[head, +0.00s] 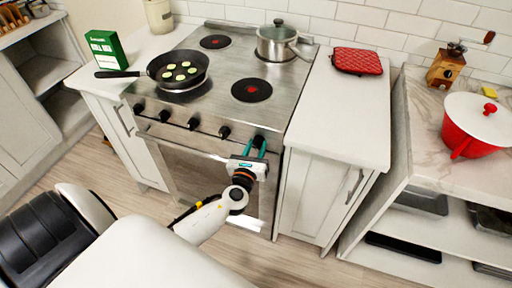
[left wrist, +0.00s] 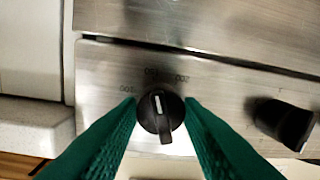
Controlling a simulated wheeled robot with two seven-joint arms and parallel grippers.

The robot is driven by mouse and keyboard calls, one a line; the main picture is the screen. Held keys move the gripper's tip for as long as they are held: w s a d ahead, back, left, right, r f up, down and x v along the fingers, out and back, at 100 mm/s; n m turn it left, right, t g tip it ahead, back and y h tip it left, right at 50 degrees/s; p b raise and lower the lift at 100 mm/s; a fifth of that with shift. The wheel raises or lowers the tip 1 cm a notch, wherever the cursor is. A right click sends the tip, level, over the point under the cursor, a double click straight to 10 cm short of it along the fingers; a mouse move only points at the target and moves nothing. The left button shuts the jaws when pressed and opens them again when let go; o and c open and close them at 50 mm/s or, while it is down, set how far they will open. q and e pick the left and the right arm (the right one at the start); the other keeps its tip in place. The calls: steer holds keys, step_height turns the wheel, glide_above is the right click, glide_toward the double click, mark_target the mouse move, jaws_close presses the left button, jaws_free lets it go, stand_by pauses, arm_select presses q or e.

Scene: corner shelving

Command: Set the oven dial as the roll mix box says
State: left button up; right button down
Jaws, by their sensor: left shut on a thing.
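The dial (left wrist: 161,116) is a round black knob on the steel oven front. My left gripper (head: 256,143) is at the right end of the knob row on the oven (head: 210,143). In the left wrist view its green fingers (left wrist: 160,118) close on both sides of the dial. The dial's white mark points up and slightly left in that view, toward the middle of the printed numbers, which looks like 150. Numbers that look like 100 and 200 flank it. A green box (head: 106,49), likely the roll mix box, stands on the left counter; its text is too small to read. My right gripper is not in view.
A black pan (head: 178,68) with green slices and a steel pot (head: 277,42) stand on the cooktop. A red pot holder (head: 357,61) lies on the right counter (head: 340,115). Another black knob (left wrist: 284,124) is beside the dial. A red pot (head: 470,135) stands far right.

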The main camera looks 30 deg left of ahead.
arm_select(q)
steer(key=shift+f, duration=0.1)
steer(key=o, duration=1)
steer(key=shift+b+v, duration=1.1)
steer(key=shift+v, duration=4.95)
